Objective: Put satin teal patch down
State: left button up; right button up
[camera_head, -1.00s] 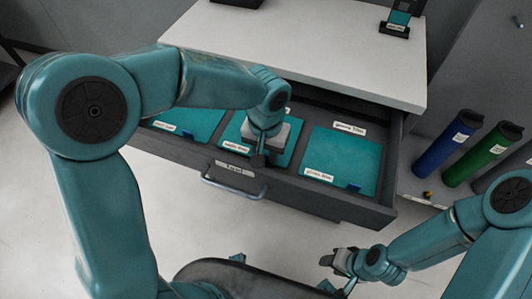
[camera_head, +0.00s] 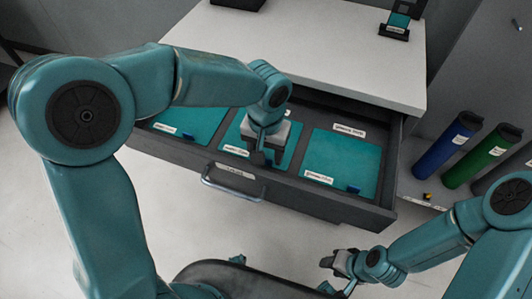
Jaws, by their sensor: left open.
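Three teal patches lie in separate compartments of the open drawer (camera_head: 330,204). The middle patch (camera_head: 234,137), which I take to be the satin teal one from its place and blurred label, is partly hidden by my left gripper. My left gripper (camera_head: 262,157) is open and points down over the middle compartment; I cannot tell if its fingers touch the patch. The left patch (camera_head: 190,122) and the right patch (camera_head: 342,163), whose labels seem to read matte and glossy, lie flat. My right gripper (camera_head: 328,262) is low at the front, away from the drawer; its jaws are unclear.
A white worktop (camera_head: 310,45) is above the drawer, with a small stand holding a teal sample (camera_head: 398,22) at its back right. Blue (camera_head: 447,143) and green (camera_head: 495,147) rolls stand at the right. The drawer handle (camera_head: 232,190) juts out in front.

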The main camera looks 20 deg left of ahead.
pick_arm(q)
notch_tip(320, 180, up, 10)
jog(key=p, duration=0.1)
jog(key=shift+s, duration=0.1)
dwell(0.4)
